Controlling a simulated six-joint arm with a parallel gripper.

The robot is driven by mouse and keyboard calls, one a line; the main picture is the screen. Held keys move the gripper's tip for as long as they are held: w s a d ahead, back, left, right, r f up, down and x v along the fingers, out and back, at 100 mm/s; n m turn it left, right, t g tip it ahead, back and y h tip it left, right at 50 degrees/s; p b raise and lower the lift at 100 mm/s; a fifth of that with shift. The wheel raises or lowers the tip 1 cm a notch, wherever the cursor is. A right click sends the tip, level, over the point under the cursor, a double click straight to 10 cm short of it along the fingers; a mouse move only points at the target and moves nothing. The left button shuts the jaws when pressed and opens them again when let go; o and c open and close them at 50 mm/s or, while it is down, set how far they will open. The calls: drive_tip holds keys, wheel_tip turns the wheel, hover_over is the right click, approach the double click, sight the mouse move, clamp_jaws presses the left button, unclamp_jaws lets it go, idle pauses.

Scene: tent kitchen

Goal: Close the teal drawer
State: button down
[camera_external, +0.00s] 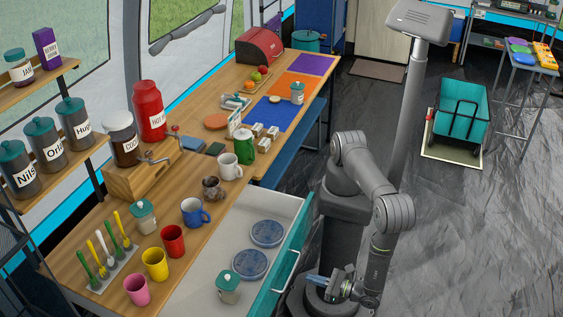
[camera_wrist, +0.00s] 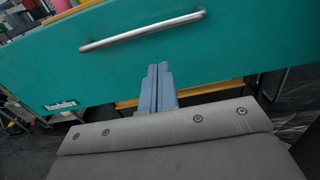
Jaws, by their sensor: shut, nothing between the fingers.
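The teal drawer (camera_external: 272,285) stands pulled out from the wooden counter, with its teal front facing right and its white inside showing. Two blue round lidded items (camera_external: 267,233) and a jar with a teal lid (camera_external: 229,287) are in it. In the wrist view the teal front (camera_wrist: 220,50) fills the upper part, with a silver bar handle (camera_wrist: 142,30) across it. My gripper (camera_external: 318,281) is shut and empty, to the right of the drawer front. In the wrist view its blue fingertips (camera_wrist: 157,72) point at the front, below the handle. I cannot tell whether they touch it.
The counter (camera_external: 100,228) above holds several mugs (camera_external: 172,241), jars and a spoon rack near the drawer. A blue-fronted lower unit lies beyond. The dark floor to the right is mostly open, with a teal cart (camera_external: 461,108) farther back.

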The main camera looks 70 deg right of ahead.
sight(284, 270)
drive_tip(key=w, duration=0.8)
drive_tip(key=w, duration=2.7)
drive_tip(key=shift+w, duration=0.95)
drive_tip(key=shift+w+r, duration=0.1)
drive_tip(key=shift+r, duration=0.05)
drive_tip(key=s, duration=1.4)
drive_tip(key=shift+s, duration=0.4)
drive_tip(key=shift+w, duration=0.15)
